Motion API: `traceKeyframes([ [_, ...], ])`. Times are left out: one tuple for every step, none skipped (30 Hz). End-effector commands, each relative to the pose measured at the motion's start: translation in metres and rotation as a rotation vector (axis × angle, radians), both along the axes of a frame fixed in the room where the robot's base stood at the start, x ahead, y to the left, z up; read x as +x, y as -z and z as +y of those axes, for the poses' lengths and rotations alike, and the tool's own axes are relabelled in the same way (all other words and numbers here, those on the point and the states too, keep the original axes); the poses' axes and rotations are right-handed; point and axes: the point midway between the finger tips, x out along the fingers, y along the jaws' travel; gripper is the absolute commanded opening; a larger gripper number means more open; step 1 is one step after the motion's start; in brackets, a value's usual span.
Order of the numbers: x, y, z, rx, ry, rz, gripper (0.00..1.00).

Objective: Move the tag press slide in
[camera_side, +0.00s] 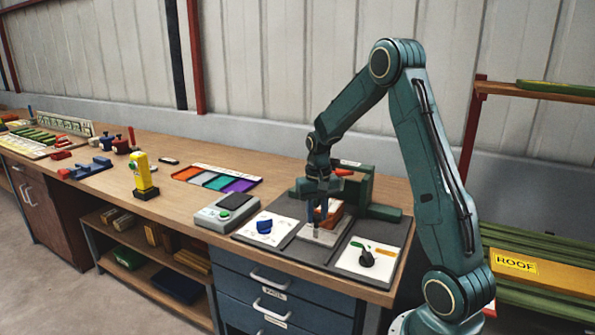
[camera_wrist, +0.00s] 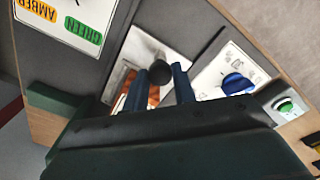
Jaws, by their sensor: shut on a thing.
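The tag press (camera_side: 382,211) is a green frame with an orange-red handle (camera_side: 344,172), on a dark mat at the bench's right end. Its pale slide plate (camera_side: 318,236) lies between two white dial cards, at the front of the press. My gripper (camera_side: 317,214) points down over this plate. In the wrist view my two blue fingers (camera_wrist: 163,80) are shut on the slide's dark round knob (camera_wrist: 158,68), one finger on each side. An orange-brown part (camera_wrist: 153,98) shows behind the fingers. My gripper hides part of the slide and press.
A blue knob (camera_side: 264,226) on a card is left of the slide; a black knob (camera_side: 367,258) on an amber-green card is right. A grey box with a green button (camera_side: 223,213) and a coloured tray (camera_side: 216,179) stand further left.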

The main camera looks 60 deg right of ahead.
Motion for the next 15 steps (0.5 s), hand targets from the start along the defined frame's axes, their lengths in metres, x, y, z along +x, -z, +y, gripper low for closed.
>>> traceKeyframes([
  [0.001,0.0,-0.009,-0.004,0.004,-0.005,0.0],
  [0.001,-0.001,-0.013,-0.004,0.003,-0.006,0.0],
  [0.001,-0.001,-0.016,-0.004,0.001,-0.006,0.0],
  [0.001,-0.001,-0.017,-0.004,0.001,-0.006,0.0],
  [0.001,-0.001,-0.018,-0.004,0.001,-0.006,0.0],
  [0.001,-0.001,-0.019,-0.004,0.001,-0.006,0.0],
  [0.001,-0.001,-0.02,-0.006,0.001,-0.006,0.0],
  [0.001,-0.001,-0.02,-0.006,0.002,-0.006,0.0],
  [0.001,-0.001,-0.02,-0.007,0.002,-0.006,0.0],
  [0.001,-0.001,-0.02,-0.008,0.003,-0.006,0.0],
  [0.001,-0.001,-0.021,-0.008,0.004,-0.006,0.0],
  [0.001,-0.001,-0.021,-0.009,0.005,-0.006,0.0],
  [0.001,-0.001,-0.021,-0.01,0.005,-0.007,0.0],
  [0.001,-0.001,-0.021,-0.01,0.006,-0.007,0.28],
  [0.001,-0.001,-0.021,-0.011,0.006,-0.008,0.36],
])
